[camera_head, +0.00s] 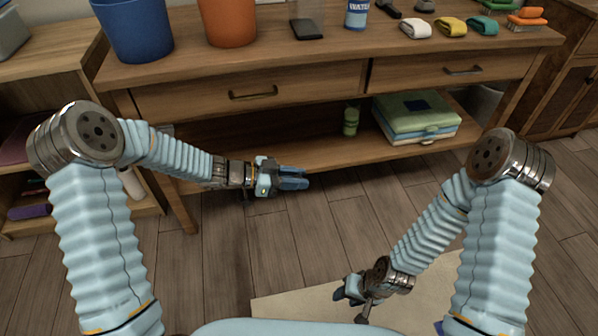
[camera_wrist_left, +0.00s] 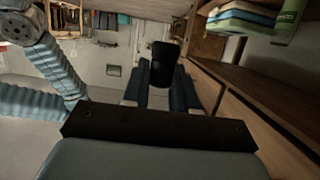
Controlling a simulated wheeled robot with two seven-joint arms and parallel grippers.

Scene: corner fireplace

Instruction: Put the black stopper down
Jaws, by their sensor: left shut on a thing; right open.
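The black stopper (camera_wrist_left: 163,65) is between the blue fingers of my left gripper (camera_wrist_left: 165,88) in the left wrist view, and the fingers are shut on it. In the head view my left gripper (camera_head: 293,180) is in front of the wooden sideboard, near the front edge of its lower shelf (camera_head: 245,160). I cannot make out the stopper in the head view. My right gripper (camera_head: 352,300) is open and empty, low over the pale mat (camera_head: 290,308) at the bottom.
The sideboard top (camera_head: 270,60) holds a blue bucket (camera_head: 138,32), an orange pot (camera_head: 228,24), a water can (camera_head: 357,14) and folded cloths (camera_head: 451,27). A green bottle (camera_head: 350,121) and a folded stack (camera_head: 417,118) sit on the lower shelf. The shelf's left part looks clear.

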